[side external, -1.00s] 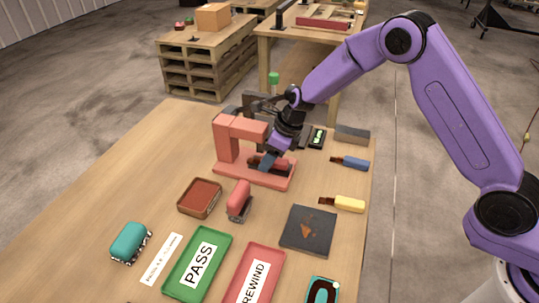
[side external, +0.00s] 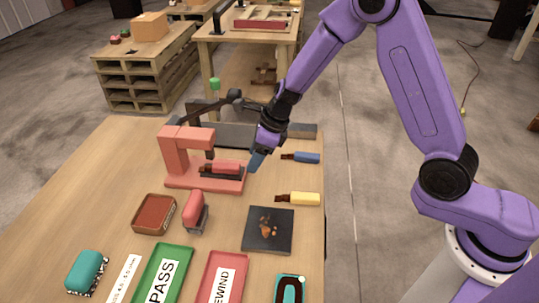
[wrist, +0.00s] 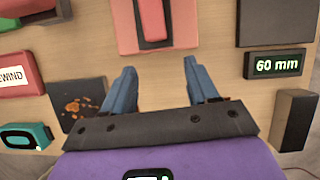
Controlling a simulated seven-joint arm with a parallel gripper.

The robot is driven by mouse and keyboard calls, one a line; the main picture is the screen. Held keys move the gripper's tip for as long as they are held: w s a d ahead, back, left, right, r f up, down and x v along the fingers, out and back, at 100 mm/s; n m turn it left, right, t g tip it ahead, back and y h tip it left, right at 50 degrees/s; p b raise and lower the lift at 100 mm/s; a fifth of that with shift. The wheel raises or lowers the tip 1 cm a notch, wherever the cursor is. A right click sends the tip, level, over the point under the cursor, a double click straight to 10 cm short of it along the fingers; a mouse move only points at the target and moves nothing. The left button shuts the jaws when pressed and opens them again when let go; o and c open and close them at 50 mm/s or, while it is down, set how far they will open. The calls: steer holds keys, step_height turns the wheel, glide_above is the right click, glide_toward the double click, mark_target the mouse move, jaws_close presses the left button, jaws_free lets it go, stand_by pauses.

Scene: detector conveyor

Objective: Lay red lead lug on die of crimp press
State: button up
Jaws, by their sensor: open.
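The salmon-coloured crimp press (side external: 180,158) stands on the table. The red lead (side external: 226,166) lies on the dark die of its base, with its brown lug end towards the left; contact between lug and die is too small to tell. The red lead (wrist: 152,20) also shows over the press base (wrist: 127,35) at the top of the wrist view. My gripper (side external: 255,162) is just right of the base, apart from the lead. In the wrist view, my gripper (wrist: 160,75) has its blue fingers wide apart with bare table between them.
A blue lead (side external: 306,157) and a yellow lead (side external: 304,199) lie to the right. A dark stained mat (side external: 268,245), a red clamp-like tool (side external: 195,212), a brown box (side external: 155,214), and green (side external: 150,294) and red trays (side external: 207,296) are in front. A 60 mm display (wrist: 277,64) stands nearby.

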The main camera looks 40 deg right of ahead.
mark_target(224, 168)
steer(key=shift+s+d, duration=1.2)
steer(key=shift+d, duration=0.15)
steer(key=shift+s, duration=0.1)
steer(key=c, duration=0.7)
steer(key=shift+s+d+r, duration=0.1)
steer(key=shift+s+d, duration=0.1)
steer(key=shift+s, duration=0.1)
jaws_close()
steer(key=s+d+r+m+t+y, duration=0.2)
steer(key=s+d+r+t+y, duration=0.1)
steer(key=s+r+t, duration=0.1)
steer(key=shift+n, duration=0.3)
steer(key=x, duration=0.9)
steer(key=shift+w+d+f, duration=0.1)
steer(key=shift+d, duration=0.05)
steer(key=w+a, duration=0.2)
steer(key=shift+w+f, duration=0.15)
steer(key=shift+w, duration=0.1)
steer(key=shift+w+a, duration=0.4)
